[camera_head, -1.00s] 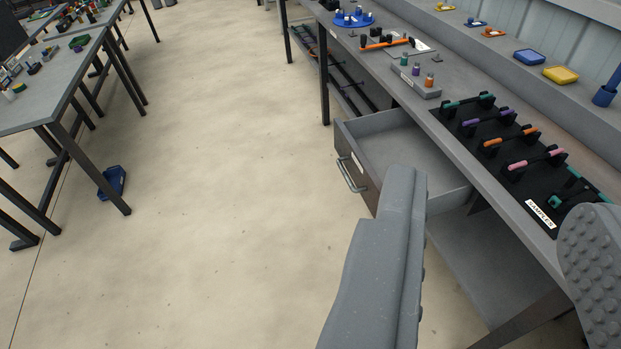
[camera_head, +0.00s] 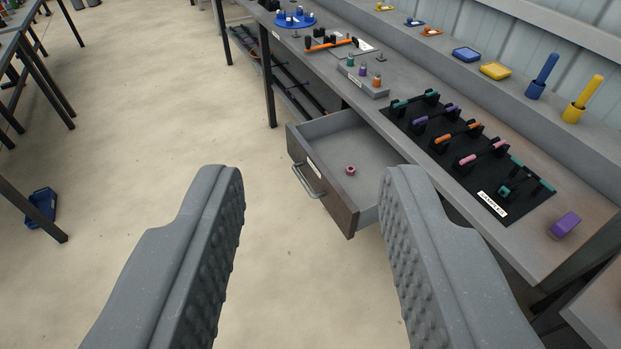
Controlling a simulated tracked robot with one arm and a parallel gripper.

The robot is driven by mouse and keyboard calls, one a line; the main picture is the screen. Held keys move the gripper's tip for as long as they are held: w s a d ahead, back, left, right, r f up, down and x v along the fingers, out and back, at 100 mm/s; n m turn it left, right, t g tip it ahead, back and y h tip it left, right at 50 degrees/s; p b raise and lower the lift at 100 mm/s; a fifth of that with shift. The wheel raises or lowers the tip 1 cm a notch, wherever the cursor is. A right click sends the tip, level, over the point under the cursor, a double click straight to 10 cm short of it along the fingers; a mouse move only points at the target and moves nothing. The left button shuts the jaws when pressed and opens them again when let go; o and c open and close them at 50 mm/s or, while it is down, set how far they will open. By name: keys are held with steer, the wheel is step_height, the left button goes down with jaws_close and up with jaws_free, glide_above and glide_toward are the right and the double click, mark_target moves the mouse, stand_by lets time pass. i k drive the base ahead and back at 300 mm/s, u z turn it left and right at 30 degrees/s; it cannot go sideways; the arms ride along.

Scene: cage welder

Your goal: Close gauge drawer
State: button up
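The gauge drawer (camera_head: 352,141) stands pulled out from under the workbench on the right. Its brown front (camera_head: 334,200) carries a metal bar handle (camera_head: 307,181) and a small pale label. A small pink ring-shaped part (camera_head: 350,170) lies inside on the drawer floor. My gripper (camera_head: 312,180) is open, with its two grey, studded fingers wide apart and nothing between them. In the picture the drawer front and handle show between the fingers, farther away. The right finger covers a little of the drawer's near side.
The workbench (camera_head: 415,165) carries a black sample rack (camera_head: 455,150) with coloured gauges, an orange-handled tool (camera_head: 330,43) and a purple block (camera_head: 565,225). A blue bin (camera_head: 42,207) lies on the floor at left. The floor (camera_head: 180,110) before the drawer is clear.

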mark_target(321, 149)
steer(key=i, duration=0.9)
steer(key=z, duration=0.1)
steer(key=k, duration=0.6)
steer(key=z, duration=0.3)
steer(key=i, duration=1.05)
steer(key=u, duration=0.2)
